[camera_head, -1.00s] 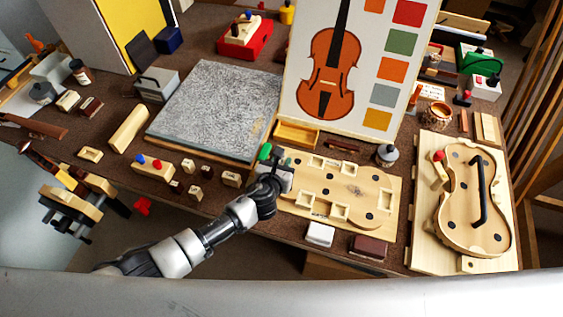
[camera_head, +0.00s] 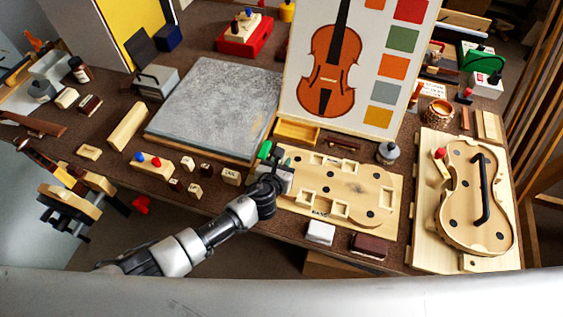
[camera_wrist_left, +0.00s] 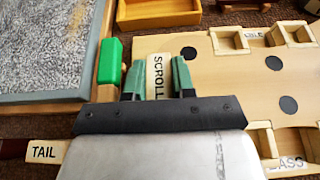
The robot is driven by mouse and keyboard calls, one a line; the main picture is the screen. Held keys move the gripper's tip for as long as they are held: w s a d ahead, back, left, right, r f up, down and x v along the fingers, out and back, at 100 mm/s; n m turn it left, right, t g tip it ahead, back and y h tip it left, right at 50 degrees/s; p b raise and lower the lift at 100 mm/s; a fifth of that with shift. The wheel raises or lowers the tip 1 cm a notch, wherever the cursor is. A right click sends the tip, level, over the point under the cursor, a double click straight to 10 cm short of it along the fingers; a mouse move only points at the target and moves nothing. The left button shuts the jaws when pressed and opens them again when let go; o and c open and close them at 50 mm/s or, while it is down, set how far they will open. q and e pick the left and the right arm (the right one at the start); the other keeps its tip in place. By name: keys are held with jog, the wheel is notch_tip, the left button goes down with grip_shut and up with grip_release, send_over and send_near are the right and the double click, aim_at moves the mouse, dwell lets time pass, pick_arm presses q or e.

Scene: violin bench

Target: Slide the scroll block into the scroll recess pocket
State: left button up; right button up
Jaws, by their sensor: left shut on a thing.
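My left gripper (camera_head: 275,172) is at the left end of the pale wooden pocket board (camera_head: 352,188). In the left wrist view the gripper (camera_wrist_left: 158,80) is shut on the scroll block (camera_wrist_left: 158,68), a pale block lettered SCROLL, with a green-grey finger on each side. The block is at the left edge of the board. The scroll recess pocket is not clearly visible; the gripper and block cover that end of the board. I cannot tell how far the block sits in it. My right gripper is not in view.
A green block (camera_wrist_left: 110,60) is close left of the fingers. A grey stone slab (camera_head: 215,105) lies behind left, and small lettered blocks, including TAIL (camera_wrist_left: 44,152), lie left. A yellow tray (camera_head: 297,132) is behind the board. A violin-shaped form (camera_head: 475,210) lies right.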

pick_arm(q)
jog(key=o, duration=1)
jog(key=shift+f, duration=0.1)
jog(key=shift+c, duration=0.2)
jog(key=p+v, duration=0.1)
jog(key=v, duration=1)
